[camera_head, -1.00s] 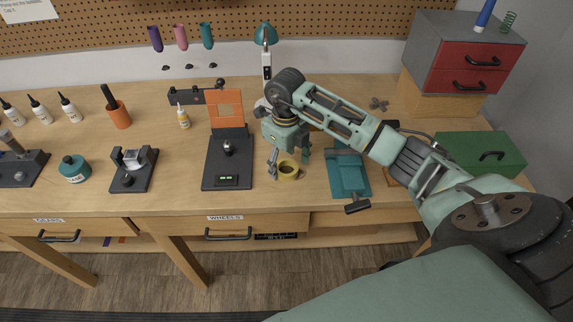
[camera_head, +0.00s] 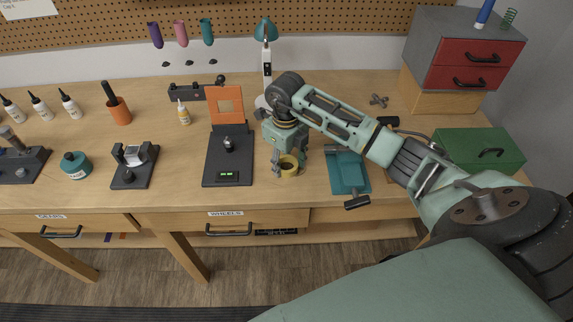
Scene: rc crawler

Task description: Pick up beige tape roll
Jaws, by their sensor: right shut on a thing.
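The tape roll (camera_head: 289,170) is yellowish beige and stands near the front edge of the wooden workbench, above the drawer labelled WHEELS. My right gripper (camera_head: 289,163) comes down over it from above and is shut on it, one finger on its left side and one on its right. The roll appears to be at or very near the bench top; I cannot tell whether it touches. My left gripper is not in view.
A black device with an orange frame (camera_head: 214,160) stands close to the left of the roll. A teal vise (camera_head: 349,174) stands to the right. A green toolbox (camera_head: 481,149) is farther right. Bare bench (camera_head: 187,165) shows left of the black device.

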